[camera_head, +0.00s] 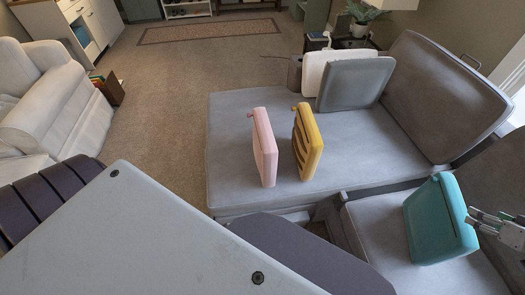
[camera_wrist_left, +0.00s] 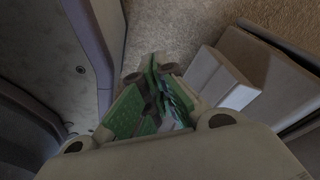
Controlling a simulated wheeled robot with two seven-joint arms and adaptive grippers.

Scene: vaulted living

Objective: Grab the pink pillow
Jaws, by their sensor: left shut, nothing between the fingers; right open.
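The pink pillow (camera_head: 265,147) stands upright on the grey sofa's long seat, just left of a yellow pillow (camera_head: 307,142), with a small gap between them. My right gripper (camera_head: 476,217) is at the right edge, open, beside a teal pillow (camera_head: 440,220) and well to the right of the pink one. I cannot tell whether it touches the teal pillow. My left gripper (camera_wrist_left: 160,72) shows only in the left wrist view, shut and empty, with the pink pillow out of that view.
The grey sofa (camera_head: 235,110) fills the centre and right. White and grey pillows (camera_head: 355,84) lean at its far end. A white armchair (camera_head: 60,110) stands left. My own body covers the lower front. Open carpet (camera_head: 165,105) lies between armchair and sofa.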

